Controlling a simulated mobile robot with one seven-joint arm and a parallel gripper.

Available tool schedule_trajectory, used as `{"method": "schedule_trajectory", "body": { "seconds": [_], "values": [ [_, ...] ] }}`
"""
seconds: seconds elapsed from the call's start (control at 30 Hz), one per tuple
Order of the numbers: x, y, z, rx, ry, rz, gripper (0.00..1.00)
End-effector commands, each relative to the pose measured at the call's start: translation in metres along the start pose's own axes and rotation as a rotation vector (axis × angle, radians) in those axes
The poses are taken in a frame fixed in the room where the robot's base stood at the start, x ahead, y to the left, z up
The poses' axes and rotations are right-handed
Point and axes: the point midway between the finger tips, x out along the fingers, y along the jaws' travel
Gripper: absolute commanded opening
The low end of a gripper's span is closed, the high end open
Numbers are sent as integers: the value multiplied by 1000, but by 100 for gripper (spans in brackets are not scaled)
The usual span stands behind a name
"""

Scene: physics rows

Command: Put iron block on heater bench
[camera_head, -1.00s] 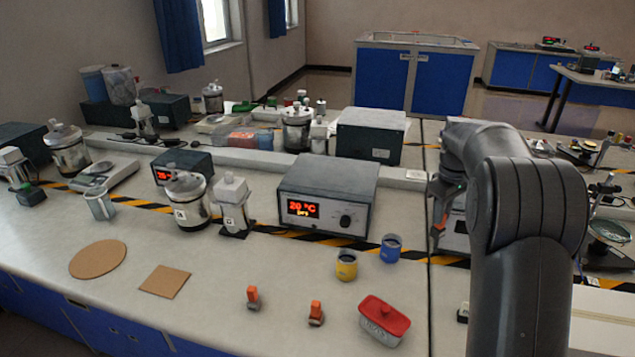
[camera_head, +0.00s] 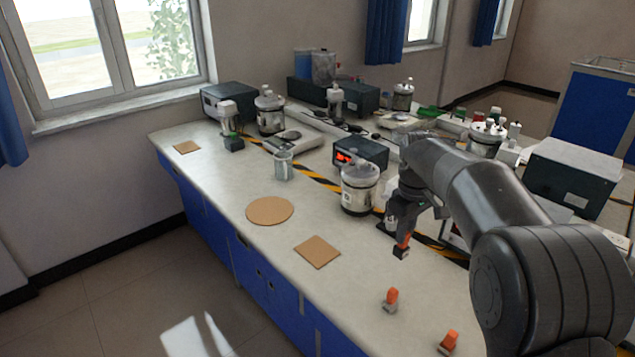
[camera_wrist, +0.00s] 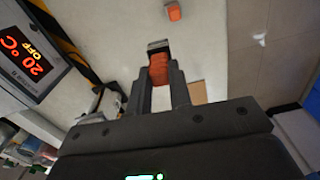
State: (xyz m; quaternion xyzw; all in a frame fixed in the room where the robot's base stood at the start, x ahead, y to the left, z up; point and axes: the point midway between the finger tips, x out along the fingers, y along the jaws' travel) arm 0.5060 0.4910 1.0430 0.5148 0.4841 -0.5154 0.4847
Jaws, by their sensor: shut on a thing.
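My gripper (camera_head: 404,226) is shut on an orange-handled block with a dark end (camera_head: 400,253), held above the bench top; I take it for the iron block. In the wrist view the orange handle (camera_wrist: 160,70) sits between my fingers, with the dark end beyond them. A grey box with a lit "20 °C OFF" display (camera_wrist: 28,55) is at the wrist view's left; in the head view my arm mostly hides it. A smaller dark box with a red display (camera_head: 360,152) stands farther back. Which thing is the heater bench is not clear.
Two other orange-topped blocks (camera_head: 391,298) (camera_head: 449,342) stand near the front edge. A round brown mat (camera_head: 270,210) and a square one (camera_head: 317,252) lie on clear bench top. A metal vessel (camera_head: 358,190) and a beaker (camera_head: 284,166) stand behind.

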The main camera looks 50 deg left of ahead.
Motion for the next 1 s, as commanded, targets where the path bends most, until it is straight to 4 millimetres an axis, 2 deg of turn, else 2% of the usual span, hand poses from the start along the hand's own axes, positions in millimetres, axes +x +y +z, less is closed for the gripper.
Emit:
{"method": "schedule_trajectory", "body": {
  "seconds": [0.1, 0.27, 0.5, 0.67, 0.9, 1.0],
  "values": [
    [0, -21, -19, -35, 1, 0, 0],
    [4, -42, -35, -67, -1, -1, 0],
    [44, -39, -33, -62, -1, -2, 0],
    [64, -39, -33, -63, -1, -2, 0],
    [107, -39, -33, -62, -1, -1, 0],
    [118, -39, -33, -62, 0, 0, 0]
  ]
}}
